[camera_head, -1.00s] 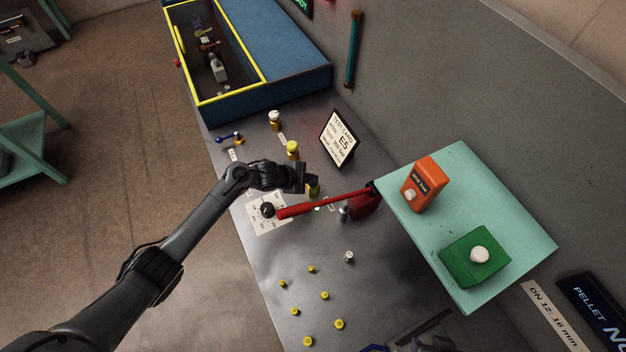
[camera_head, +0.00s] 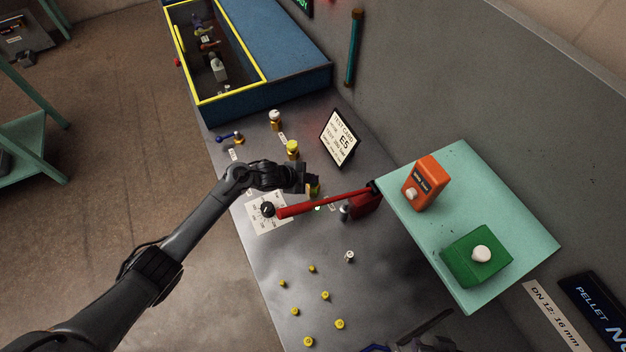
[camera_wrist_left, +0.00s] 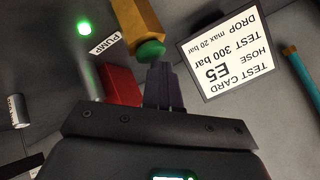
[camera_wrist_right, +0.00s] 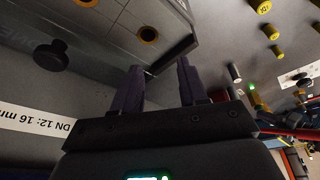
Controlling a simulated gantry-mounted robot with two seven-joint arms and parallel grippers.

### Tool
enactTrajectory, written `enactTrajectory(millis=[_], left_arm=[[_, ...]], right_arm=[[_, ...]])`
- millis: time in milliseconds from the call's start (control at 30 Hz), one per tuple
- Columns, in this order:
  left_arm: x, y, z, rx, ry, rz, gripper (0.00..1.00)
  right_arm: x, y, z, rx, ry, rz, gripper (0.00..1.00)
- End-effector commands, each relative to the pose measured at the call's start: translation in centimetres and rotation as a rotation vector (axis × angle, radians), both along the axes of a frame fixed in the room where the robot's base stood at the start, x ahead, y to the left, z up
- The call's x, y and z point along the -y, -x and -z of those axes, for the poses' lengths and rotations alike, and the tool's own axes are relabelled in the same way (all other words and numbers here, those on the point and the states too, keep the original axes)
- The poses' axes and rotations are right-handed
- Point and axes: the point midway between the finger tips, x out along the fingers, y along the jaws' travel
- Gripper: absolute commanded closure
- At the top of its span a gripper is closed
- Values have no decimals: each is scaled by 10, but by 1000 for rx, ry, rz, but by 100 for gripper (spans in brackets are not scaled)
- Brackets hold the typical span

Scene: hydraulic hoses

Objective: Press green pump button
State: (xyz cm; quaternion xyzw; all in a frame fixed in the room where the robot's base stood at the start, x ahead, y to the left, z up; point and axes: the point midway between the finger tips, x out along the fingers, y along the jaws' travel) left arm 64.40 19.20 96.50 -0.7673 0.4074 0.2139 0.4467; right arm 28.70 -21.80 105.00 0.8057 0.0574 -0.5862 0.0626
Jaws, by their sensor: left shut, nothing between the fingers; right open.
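In the left wrist view a green button (camera_wrist_left: 150,51) caps the end of a yellow post (camera_wrist_left: 136,22). My left gripper (camera_wrist_left: 162,66) is shut and empty, with its fingertips right at the green button; I cannot tell whether they press it. In the head view the left gripper (camera_head: 308,180) is over the bench and partly hides the yellow-green post (camera_head: 314,190). A PUMP label (camera_wrist_left: 105,43) and a glowing green lamp (camera_wrist_left: 84,28) are beside the post. My right gripper (camera_wrist_right: 160,78) is open and empty, near a grey block.
A red lever (camera_head: 325,203) lies close by the left gripper. The test card (camera_head: 341,138) stands behind. A green shelf (camera_head: 455,170) carries an orange box (camera_head: 425,184) and a green box (camera_head: 476,256). Several yellow caps (camera_head: 325,295) dot the front bench.

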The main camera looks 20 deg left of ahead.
Motion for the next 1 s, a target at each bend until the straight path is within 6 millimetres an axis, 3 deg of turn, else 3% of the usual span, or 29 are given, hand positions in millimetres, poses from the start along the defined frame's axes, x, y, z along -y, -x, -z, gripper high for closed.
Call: enactTrajectory(millis=[33,367,1000], left_arm=[[-2,2,8,-9,-5,-3,100],[-3,4,11,-16,-9,-5,100],[-2,8,7,-20,-10,-1,100]], right_arm=[[0,0,2,0,-2,2,57],[-1,0,3,-1,-5,4,57],[1,0,-5,-1,6,-3,57]])
